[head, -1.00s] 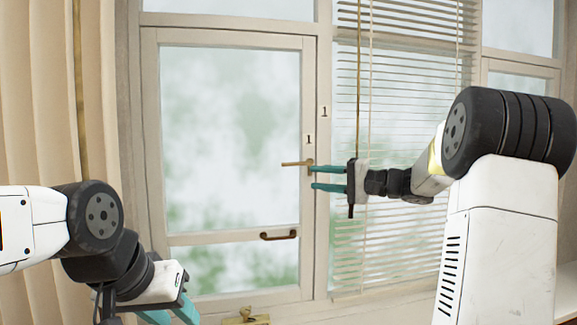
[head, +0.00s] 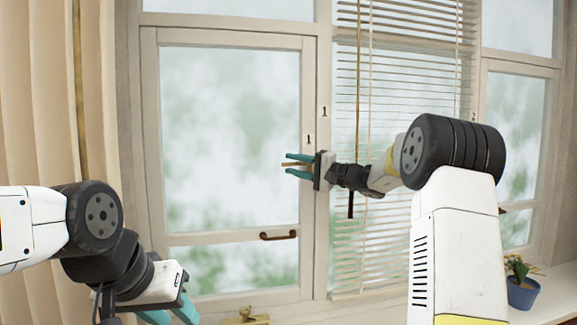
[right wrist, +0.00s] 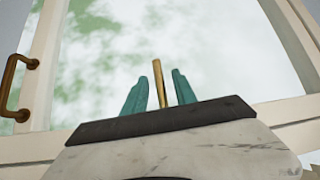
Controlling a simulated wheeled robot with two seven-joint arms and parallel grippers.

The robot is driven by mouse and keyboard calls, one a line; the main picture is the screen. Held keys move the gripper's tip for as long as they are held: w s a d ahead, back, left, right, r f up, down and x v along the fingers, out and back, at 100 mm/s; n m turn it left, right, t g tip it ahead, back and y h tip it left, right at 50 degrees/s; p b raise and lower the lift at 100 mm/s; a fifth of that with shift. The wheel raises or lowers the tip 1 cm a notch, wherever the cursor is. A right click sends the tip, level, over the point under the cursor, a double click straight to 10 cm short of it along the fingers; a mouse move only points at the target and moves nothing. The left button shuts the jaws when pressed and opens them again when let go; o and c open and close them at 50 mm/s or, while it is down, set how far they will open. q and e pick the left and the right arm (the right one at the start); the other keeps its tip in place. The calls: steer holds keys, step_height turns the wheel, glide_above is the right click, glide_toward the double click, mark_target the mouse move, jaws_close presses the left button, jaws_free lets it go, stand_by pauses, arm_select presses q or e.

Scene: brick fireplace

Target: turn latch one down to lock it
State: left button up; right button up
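Latch one is a brass handle on the window frame beside the "1" labels. It points left, about level, and shows in the head view (head: 294,165) between the fingers of my right gripper (head: 292,165). In the right wrist view the brass latch (right wrist: 159,82) stands between the two teal fingers of my right gripper (right wrist: 158,92), with a gap on each side. That gripper is open around the latch. My left gripper (head: 168,314) is low at the left of the head view, its fingertips cut off by the bottom edge; its two teal fingers are apart.
The window sash (head: 230,238) has a lower brass pull handle (head: 279,235), also in the right wrist view (right wrist: 16,88). A brass stay (head: 245,316) sits on the sill. Blinds (head: 400,75) hang behind my right arm. A potted plant (head: 521,288) stands at right; a curtain (head: 40,100) hangs at left.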

steer(key=shift+a, duration=0.1)
jaws_close()
stand_by(1.4)
